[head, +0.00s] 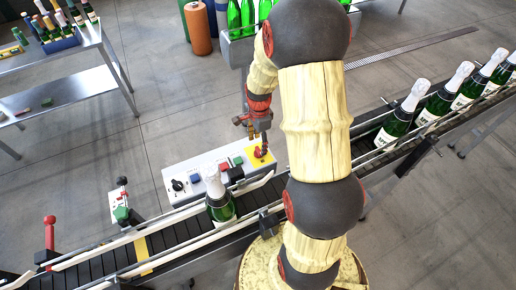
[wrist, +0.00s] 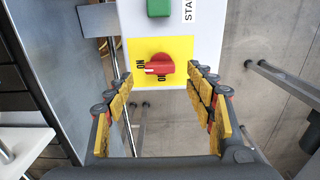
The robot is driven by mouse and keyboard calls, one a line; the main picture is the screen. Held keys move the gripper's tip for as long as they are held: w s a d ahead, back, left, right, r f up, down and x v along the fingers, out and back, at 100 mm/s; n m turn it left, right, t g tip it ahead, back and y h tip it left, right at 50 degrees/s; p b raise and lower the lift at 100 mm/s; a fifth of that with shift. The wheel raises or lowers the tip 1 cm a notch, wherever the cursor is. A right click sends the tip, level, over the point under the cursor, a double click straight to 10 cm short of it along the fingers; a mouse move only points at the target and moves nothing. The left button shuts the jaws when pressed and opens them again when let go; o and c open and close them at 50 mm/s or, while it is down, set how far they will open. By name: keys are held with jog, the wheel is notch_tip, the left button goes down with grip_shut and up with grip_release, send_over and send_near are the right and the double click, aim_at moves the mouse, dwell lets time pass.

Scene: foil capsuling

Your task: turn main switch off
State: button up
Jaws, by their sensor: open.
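The main switch is a red rotary knob (wrist: 159,67) on a yellow plate (wrist: 178,48) in the wrist view. Its handle lies left to right, with a pale mark on its left end beside the letters ON. Another label below the knob is partly covered. My gripper (wrist: 160,76) is open, with one finger to each side of the knob and gaps between; I cannot tell its exact height above it. In the head view my gripper (head: 259,133) is over the yellow plate (head: 254,161) at the right end of the control box (head: 180,172).
A green START button (wrist: 160,7) is just above the yellow plate in the wrist view. In the head view, a foil-topped bottle (head: 220,206) stands on the conveyor (head: 185,232) in front of the box. Several bottles (head: 397,128) stand farther right on it.

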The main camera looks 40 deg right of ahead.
aim_at(259, 150)
jog(key=shift+f+b, duration=0.35)
jog(key=shift+f, duration=1.9)
jog(key=c, duration=1.1)
jog(key=shift+c, duration=0.3)
